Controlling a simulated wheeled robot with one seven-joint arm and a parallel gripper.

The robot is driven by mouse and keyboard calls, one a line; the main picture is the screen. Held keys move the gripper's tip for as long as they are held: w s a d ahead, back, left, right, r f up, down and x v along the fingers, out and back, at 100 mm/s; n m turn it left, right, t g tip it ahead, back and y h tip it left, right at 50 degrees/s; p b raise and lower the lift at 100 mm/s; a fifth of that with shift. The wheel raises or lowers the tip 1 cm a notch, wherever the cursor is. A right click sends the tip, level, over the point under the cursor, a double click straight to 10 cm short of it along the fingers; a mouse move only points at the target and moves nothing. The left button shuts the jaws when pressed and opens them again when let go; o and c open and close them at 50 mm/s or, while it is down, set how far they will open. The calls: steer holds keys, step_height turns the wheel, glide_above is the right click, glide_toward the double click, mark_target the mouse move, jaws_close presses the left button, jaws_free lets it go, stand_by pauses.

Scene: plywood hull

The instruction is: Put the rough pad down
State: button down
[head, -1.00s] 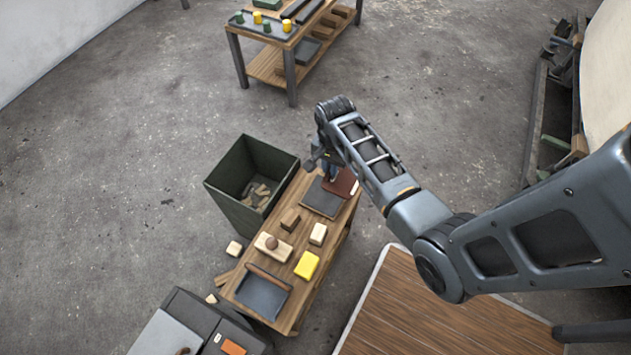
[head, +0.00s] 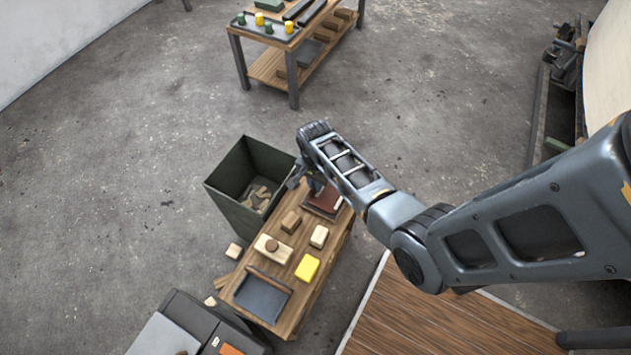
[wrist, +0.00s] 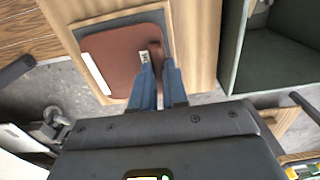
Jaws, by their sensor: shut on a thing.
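The rough pad (wrist: 122,55) is a reddish-brown square with a small white label and a white strip along one edge. My gripper (wrist: 159,68) has blue fingers, shut on a raised brown part near the pad's edge. In the head view the pad (head: 324,202) is at the far end of the workbench, over a dark grey square mat (head: 307,209). The mat (wrist: 166,22) shows as a grey border around part of the pad in the wrist view. I cannot tell whether the pad touches the mat. My gripper (head: 315,187) is partly hidden by my arm in the head view.
A dark green bin (head: 228,203) with wood scraps stands left of the workbench (head: 318,268). Wooden blocks (head: 291,222), a yellow block (head: 307,268) and a grey tray (head: 262,296) lie on the bench nearer me. Another table (head: 278,43) stands at the back.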

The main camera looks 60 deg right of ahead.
steer(key=shift+f, duration=0.2)
steer(key=c, duration=1.1)
jaws_free()
steer(key=shift+c, duration=0.2)
steer(key=shift+r, duration=0.1)
